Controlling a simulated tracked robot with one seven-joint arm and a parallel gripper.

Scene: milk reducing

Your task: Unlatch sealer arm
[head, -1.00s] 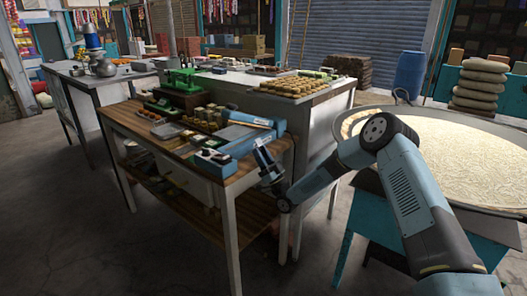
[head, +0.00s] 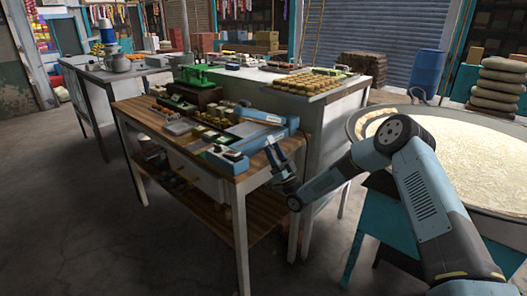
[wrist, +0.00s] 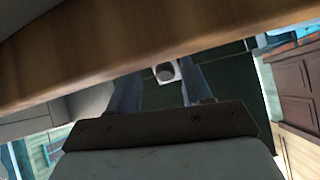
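The blue sealer (head: 262,116) lies on the right part of the wooden-topped table. Its long blue bar reaches toward a blue box end with a pale top (head: 227,157) near the table's front edge. I cannot tell from here whether the latch is fastened. My gripper (head: 271,148) is beside the table's right edge, close to the sealer's front side. In the wrist view my gripper's two fingers (wrist: 158,82) are spread apart with nothing held between them.
The table (head: 140,112) carries small boxes and trays, with a green scale (head: 196,76) behind them. A white counter with rows of brown sweets (head: 305,80) stands behind. A wide pan (head: 480,165) is at the right. The floor at front left is clear.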

